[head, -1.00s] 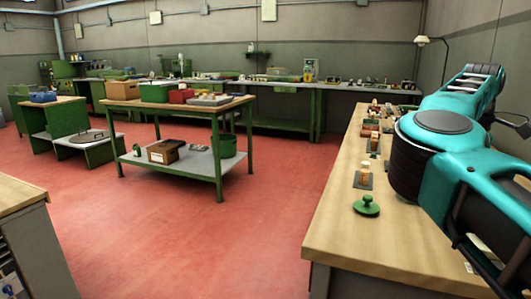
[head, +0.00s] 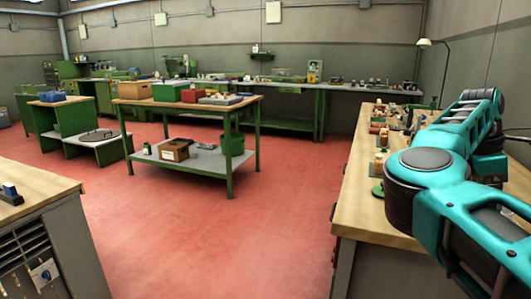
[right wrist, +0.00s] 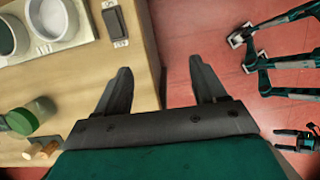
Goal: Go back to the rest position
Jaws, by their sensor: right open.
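My right arm (head: 440,165), teal and black, reaches in from the right over the wooden bench in the head view; its gripper cannot be made out there. In the right wrist view my right gripper (right wrist: 161,88) is open, with nothing between its two dark fingers. One finger is over the wooden bench top (right wrist: 85,80), the other over the red floor (right wrist: 190,35). Small tan cork-like pieces (right wrist: 42,150) lie beside a green-lidded jar (right wrist: 30,117) on the bench. My left gripper cannot be made out in either view.
The right-hand bench (head: 362,205) carries several small items. A green-legged table (head: 188,103) stands mid-room, and a wood-topped cabinet (head: 40,185) stands at the front left. White cups (right wrist: 55,18) sit on the bench. The red floor (head: 230,235) between is clear.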

